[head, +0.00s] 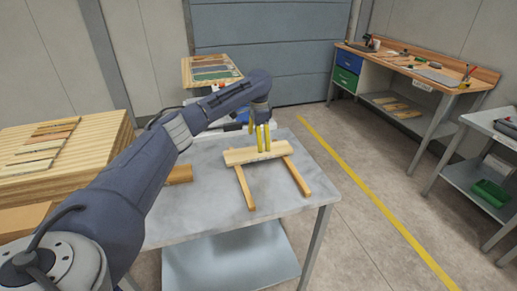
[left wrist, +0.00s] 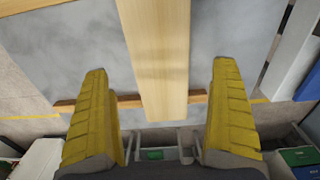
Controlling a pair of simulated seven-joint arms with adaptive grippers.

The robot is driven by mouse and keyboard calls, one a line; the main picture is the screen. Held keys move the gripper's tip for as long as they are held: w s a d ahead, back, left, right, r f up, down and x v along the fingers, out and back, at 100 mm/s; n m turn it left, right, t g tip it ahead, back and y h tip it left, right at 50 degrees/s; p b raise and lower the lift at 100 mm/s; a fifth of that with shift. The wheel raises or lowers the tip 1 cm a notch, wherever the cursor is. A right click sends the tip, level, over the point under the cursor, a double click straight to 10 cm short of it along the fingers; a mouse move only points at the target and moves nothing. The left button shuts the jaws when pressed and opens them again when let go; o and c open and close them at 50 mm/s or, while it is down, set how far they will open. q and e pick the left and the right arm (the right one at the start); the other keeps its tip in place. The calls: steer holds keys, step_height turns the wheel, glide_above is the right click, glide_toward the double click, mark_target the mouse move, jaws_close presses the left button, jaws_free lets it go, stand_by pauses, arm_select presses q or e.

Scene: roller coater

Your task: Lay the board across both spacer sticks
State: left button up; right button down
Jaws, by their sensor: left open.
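The pale wooden board (head: 245,156) lies across both spacer sticks in the head view. The left-hand stick (head: 245,189) and right-hand stick (head: 297,177) stretch from under it toward the table's front edge. In the left wrist view the board (left wrist: 156,50) runs between the fingers, with a stick (left wrist: 70,106) crossing beneath it near its end. My left gripper (head: 262,130) is open over the board, its yellow fingers apart from the board's sides in the wrist view (left wrist: 161,68). Its fingertips' exact height above the board is hard to tell. My right gripper is not in view.
The grey table (head: 200,220) is clear in front and to the right. A wooden piece (head: 180,175) on it is partly hidden by my left arm. Stacked timber (head: 95,140) stands at left, and a workbench (head: 430,70) stands at the back right.

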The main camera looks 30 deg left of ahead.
arm_select(q)
step_height(320, 180, up, 7)
stand_by(0.4)
stand_by(0.4)
